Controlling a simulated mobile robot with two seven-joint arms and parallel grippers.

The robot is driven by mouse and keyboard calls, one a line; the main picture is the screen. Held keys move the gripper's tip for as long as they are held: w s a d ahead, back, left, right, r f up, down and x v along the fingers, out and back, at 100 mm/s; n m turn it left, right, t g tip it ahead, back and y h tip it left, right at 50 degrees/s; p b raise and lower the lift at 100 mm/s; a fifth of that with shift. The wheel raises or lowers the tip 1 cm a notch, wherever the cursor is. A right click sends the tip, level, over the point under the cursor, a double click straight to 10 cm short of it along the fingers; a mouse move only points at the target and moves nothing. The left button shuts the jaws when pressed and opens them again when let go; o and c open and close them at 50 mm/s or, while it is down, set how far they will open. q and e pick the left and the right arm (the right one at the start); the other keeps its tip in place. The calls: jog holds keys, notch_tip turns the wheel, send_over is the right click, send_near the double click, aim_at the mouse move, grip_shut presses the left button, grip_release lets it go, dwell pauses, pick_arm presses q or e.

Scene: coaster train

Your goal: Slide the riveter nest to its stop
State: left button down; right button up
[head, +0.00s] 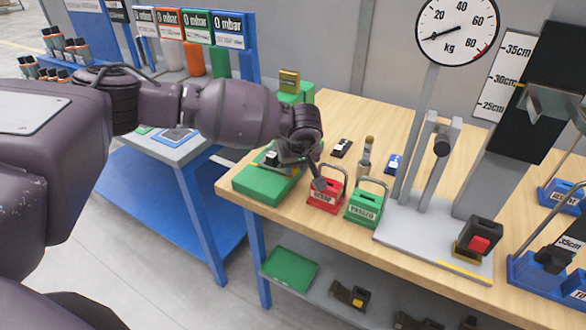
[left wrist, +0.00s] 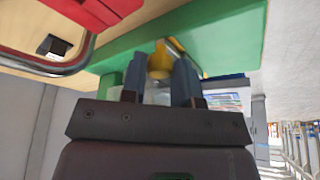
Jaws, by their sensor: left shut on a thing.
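The riveter's green base (head: 265,185) sits at the table's near left corner; its edge also crosses the left wrist view (left wrist: 225,32). A green part with a brass-coloured block (head: 289,82) shows behind my left arm. My left gripper (head: 291,168) is low over the base. In the left wrist view my left gripper (left wrist: 160,80) has its two fingers on either side of a yellow knob (left wrist: 159,62), shut on it. I cannot clearly make out the nest beside the knob, nor its stop; my gripper and forearm cover much of the riveter. My right gripper is not in view.
A red scrap box (head: 325,196) and a green passed box (head: 364,207), both with raised handles, stand close right of the riveter. A dial scale (head: 457,30) and a grey stand (head: 430,240) are farther right. A blue-framed bench (head: 185,150) stands left.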

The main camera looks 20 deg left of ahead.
pick_arm(q)
jog(key=shift+w+f, duration=0.15)
jog(key=shift+w, duration=0.35)
jog(key=shift+s+r, duration=0.1)
jog(key=shift+r, duration=0.1)
jog(key=c, duration=1.1)
grip_release()
jog(key=shift+c, duration=0.2)
jog(key=shift+o, duration=1.3)
jog(key=shift+w, duration=0.2)
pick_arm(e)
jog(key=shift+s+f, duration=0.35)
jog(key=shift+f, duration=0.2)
pick_arm(q)
jog(key=shift+s, duration=0.1)
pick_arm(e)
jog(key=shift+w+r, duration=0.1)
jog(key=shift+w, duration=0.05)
